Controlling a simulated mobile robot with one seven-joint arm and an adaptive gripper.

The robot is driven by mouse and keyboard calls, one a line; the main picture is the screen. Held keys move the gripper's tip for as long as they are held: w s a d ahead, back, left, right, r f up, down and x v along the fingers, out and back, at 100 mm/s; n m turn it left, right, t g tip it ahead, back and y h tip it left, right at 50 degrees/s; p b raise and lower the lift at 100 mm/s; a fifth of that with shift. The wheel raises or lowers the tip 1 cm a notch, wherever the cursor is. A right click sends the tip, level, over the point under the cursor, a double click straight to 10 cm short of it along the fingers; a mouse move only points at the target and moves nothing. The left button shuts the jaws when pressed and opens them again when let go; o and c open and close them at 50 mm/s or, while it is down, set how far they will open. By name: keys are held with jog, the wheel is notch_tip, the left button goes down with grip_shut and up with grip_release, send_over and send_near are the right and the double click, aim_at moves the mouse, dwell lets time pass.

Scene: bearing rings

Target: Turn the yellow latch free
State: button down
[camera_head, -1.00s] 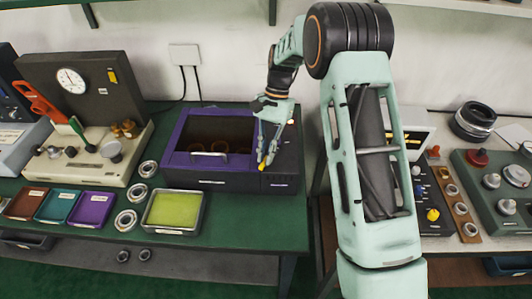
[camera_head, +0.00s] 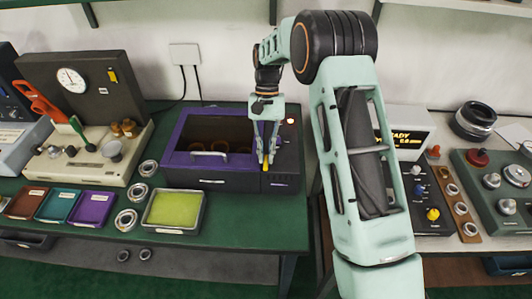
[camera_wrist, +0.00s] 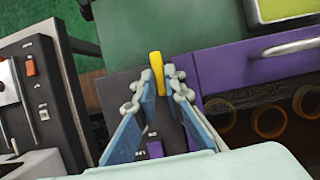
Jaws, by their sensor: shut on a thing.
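The yellow latch (camera_head: 267,167) is at the front right of a purple-framed box (camera_head: 175,158), beside its dark control panel. In the wrist view the latch (camera_wrist: 157,72) is a short yellow bar standing between my fingertips. My gripper (camera_head: 267,158) points down over the latch and is shut on it. The wrist view shows my gripper's (camera_wrist: 158,92) two blue fingers, one on each side of the bar. The box has a silver handle (camera_head: 210,154) on its front, and rings show inside through its dark window. The fingers hide part of the latch.
A tray with a yellow-green pad (camera_head: 175,210) sits in front of the box. Bearing rings (camera_head: 126,219) lie to its left, by small coloured trays (camera_head: 93,208). A dark button panel (camera_head: 425,195) stands right of my arm.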

jog(key=c, duration=2)
grip_release()
jog(key=shift+r, duration=0.1)
jog(key=v, duration=1.2)
